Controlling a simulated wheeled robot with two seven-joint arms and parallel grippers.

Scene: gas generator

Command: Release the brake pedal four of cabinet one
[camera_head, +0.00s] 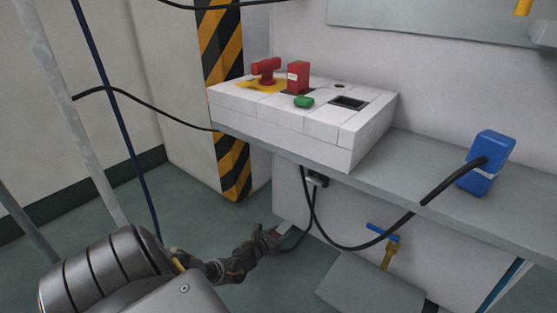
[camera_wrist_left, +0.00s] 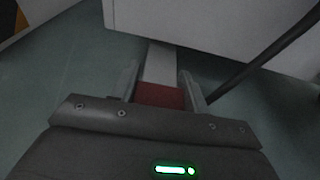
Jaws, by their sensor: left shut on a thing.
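The brake pedal, a flat pale grey bar with a red end (camera_wrist_left: 160,95), sticks out from under the white cabinet (camera_wrist_left: 215,25) in the left wrist view. My left gripper (camera_wrist_left: 160,83) has one finger on each side of the pedal and is shut on its red end. In the head view the left gripper (camera_head: 276,234) is low by the floor, below the shelf, at the pedal (camera_head: 287,227). The gripper partly hides the pedal there. My right gripper is not in view.
A white control box (camera_head: 285,120) with red and green controls stands on the grey shelf (camera_head: 430,186) above. A black cable (camera_head: 345,247) hangs close to the right of the gripper. A striped post (camera_head: 222,70) stands behind. Green floor (camera_head: 215,222) is open to the left.

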